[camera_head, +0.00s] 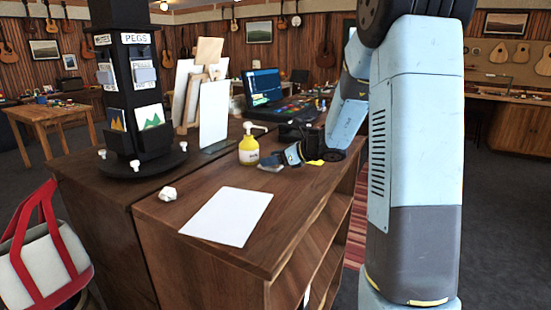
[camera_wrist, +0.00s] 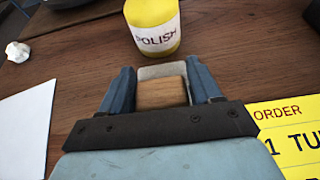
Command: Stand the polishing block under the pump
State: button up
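The polishing block, wooden with a grey pad, lies between the two blue fingers of my gripper (camera_wrist: 162,82); its wood (camera_wrist: 162,93) fills most of the gap. I cannot tell whether the fingers press on it. In the head view my gripper (camera_head: 291,156) is low over the counter, and a small grey piece (camera_head: 271,162), apparently the block, shows at its fingertips. The pump is a yellow bottle with a white pump head (camera_head: 249,148), upright just left of the gripper. In the wrist view the bottle (camera_wrist: 153,27), labelled POLISH, stands just beyond the block.
A white sheet (camera_head: 228,216) and a crumpled white lump (camera_head: 168,193) lie on the counter (camera_head: 165,225). A yellow order card (camera_wrist: 290,135) lies right of my gripper. Bare wood surrounds the bottle's front.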

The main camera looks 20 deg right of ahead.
jog(key=o, duration=0.3)
